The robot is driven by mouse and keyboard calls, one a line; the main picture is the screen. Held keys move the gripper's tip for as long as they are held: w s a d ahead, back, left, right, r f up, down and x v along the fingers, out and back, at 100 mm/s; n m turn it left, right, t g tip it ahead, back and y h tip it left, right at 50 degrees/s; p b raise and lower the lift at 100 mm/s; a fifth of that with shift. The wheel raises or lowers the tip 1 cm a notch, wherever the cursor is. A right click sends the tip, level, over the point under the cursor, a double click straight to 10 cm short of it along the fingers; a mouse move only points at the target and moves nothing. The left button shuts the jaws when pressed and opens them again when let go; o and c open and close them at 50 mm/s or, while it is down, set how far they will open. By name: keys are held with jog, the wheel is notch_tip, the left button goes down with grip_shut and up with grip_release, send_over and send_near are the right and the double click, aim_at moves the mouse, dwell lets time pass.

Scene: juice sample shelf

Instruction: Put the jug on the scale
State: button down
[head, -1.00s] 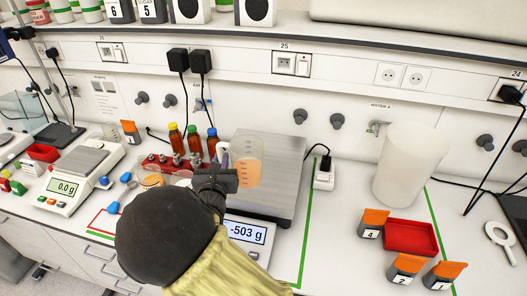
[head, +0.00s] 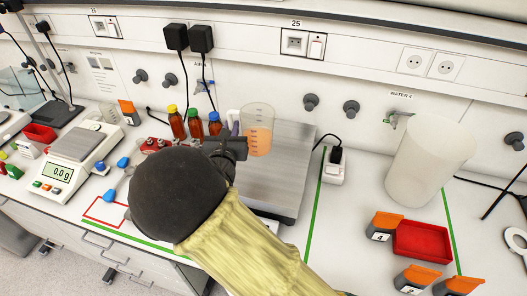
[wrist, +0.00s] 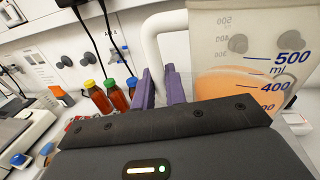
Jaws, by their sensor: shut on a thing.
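The jug (head: 258,133) is a clear measuring jug part filled with orange liquid. It shows large in the wrist view (wrist: 235,60), upright or nearly so, its white handle (wrist: 155,40) to the left. My gripper (wrist: 163,88) is shut on the handle between its purple fingers; the grip itself is partly hidden by the gripper body. The scale (head: 287,170) has a broad grey metal plate. In the head view the jug overlaps the plate's back left part; I cannot tell the gap beneath it. My arm hides the scale's display.
Bottles with yellow, green and blue caps (head: 195,124) stand left of the jug. A smaller scale (head: 75,155) is further left. A white socket box (head: 335,166), a tall white container (head: 428,148) and a red tray (head: 422,241) are on the right.

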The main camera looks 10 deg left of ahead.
jog(key=shift+f+p, duration=0.7)
jog(key=shift+f, duration=2.15)
jog(key=shift+w+f+p, duration=0.1)
jog(key=shift+f+p, duration=0.45)
jog(key=shift+f, duration=1.55)
jog(key=shift+f, duration=0.1)
jog(key=c, duration=1.5)
grip_release()
jog(key=shift+f, duration=0.1)
jog(key=shift+o, duration=0.3)
jog(key=s+d+b, duration=0.1)
jog(key=s+b, duration=0.2)
jog(key=s, duration=0.9)
jog(key=shift+d+r, duration=0.2)
jog(key=shift+r, duration=0.1)
